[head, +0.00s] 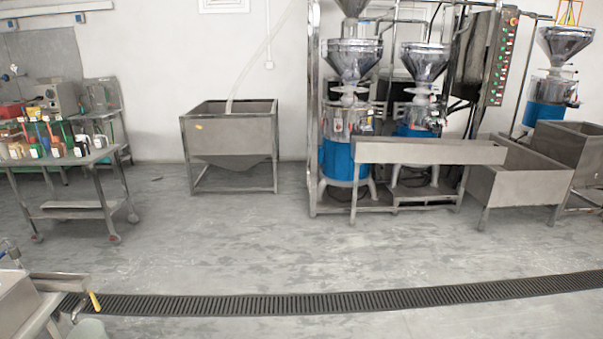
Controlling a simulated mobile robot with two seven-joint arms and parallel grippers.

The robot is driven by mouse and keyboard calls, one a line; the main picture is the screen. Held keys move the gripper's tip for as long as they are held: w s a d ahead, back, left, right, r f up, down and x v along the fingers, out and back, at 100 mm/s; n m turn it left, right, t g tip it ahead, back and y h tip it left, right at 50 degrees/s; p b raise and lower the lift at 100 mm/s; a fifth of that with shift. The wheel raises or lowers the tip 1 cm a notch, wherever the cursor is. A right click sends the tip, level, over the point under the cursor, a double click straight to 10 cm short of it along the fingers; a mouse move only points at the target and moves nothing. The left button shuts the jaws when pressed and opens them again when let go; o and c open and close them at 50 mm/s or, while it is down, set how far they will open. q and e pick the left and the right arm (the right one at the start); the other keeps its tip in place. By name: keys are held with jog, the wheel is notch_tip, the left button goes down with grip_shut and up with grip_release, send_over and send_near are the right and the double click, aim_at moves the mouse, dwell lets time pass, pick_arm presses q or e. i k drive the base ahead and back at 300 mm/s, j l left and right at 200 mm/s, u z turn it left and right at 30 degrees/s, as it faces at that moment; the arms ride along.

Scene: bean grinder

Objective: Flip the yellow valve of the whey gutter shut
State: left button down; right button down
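A small yellow valve handle (95,301) shows at the bottom left of the head view. It sits at the end of a short metal outlet below a steel gutter (62,281). The handle is tilted, with its top leaning left; I cannot tell from this distance whether the valve is open or shut. A pale bucket (90,329) is partly in view below the outlet, cut off by the bottom edge. Neither of my grippers is in view.
A dark floor drain grate (330,303) crosses the floor. A wheeled steel cart (85,163) with bottles stands left, a steel hopper bin (230,140) at the back, and grinders with a long trough (430,151) at right. The middle floor is clear.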

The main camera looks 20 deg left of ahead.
aim_at(90, 293)
jog(key=i+u, duration=0.35)
jog(key=i, duration=0.3)
jog(key=i+u, duration=0.35)
jog(key=i, duration=0.3)
jog(key=i+u, duration=0.3)
jog(key=i, duration=0.4)
jog(key=i+l+u, duration=0.25)
jog(key=i, duration=0.5)
jog(key=j+u, duration=0.15)
jog(key=u, duration=1.65)
